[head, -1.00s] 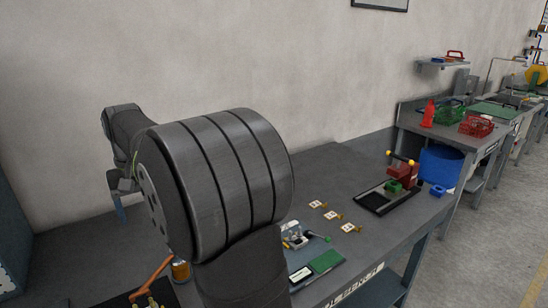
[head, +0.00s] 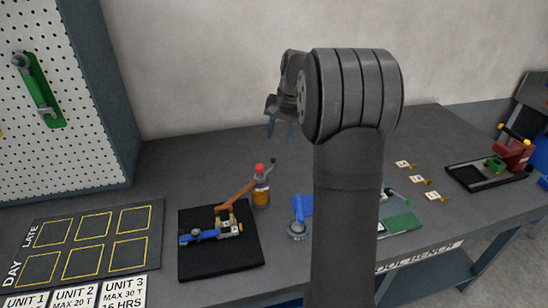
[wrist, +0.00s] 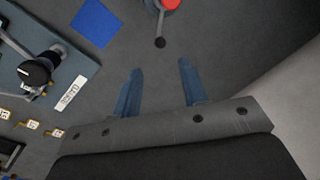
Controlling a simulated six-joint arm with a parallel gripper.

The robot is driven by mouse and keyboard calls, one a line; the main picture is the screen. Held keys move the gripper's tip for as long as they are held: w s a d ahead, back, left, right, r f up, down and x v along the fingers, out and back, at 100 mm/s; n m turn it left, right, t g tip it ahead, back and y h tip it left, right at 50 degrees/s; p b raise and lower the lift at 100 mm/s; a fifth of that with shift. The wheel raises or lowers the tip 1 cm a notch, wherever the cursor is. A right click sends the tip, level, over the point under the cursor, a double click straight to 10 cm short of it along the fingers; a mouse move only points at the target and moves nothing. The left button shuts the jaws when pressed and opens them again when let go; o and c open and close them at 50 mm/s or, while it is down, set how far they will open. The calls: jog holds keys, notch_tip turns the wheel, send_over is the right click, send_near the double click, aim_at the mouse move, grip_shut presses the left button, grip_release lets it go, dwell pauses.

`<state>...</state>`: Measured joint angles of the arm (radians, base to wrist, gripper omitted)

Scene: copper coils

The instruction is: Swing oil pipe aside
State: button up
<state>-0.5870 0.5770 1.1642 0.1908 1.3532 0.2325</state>
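An oil bottle (head: 261,190) with amber liquid and a red cap stands on the bench, right of a black mat. A thin grey pipe with a dark ball tip (head: 273,161) reaches from its top toward the back right. In the wrist view the red cap (wrist: 171,4) is cut by the top edge, and the pipe's dark tip (wrist: 160,43) points toward my gripper. My gripper (head: 280,129) is raised behind the bottle. Its two blue fingers (wrist: 158,80) are apart with nothing between them.
The black mat (head: 195,268) carries a blue-handled fixture (head: 210,235) and an orange-brown lever (head: 235,197). A blue square (wrist: 96,22) and a grey-blue board with a black knob (wrist: 36,72) lie nearby. Several small tags lie at right. The bench behind the bottle is clear.

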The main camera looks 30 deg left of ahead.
aim_at(273, 159)
jog(key=f, duration=0.3)
jog(key=a+f, duration=0.1)
jog(key=f, duration=0.5)
jog(key=shift+s+a+f, duration=0.3)
jog(key=shift+a, duration=0.1)
jog(key=shift+c, duration=0.5)
grip_shut()
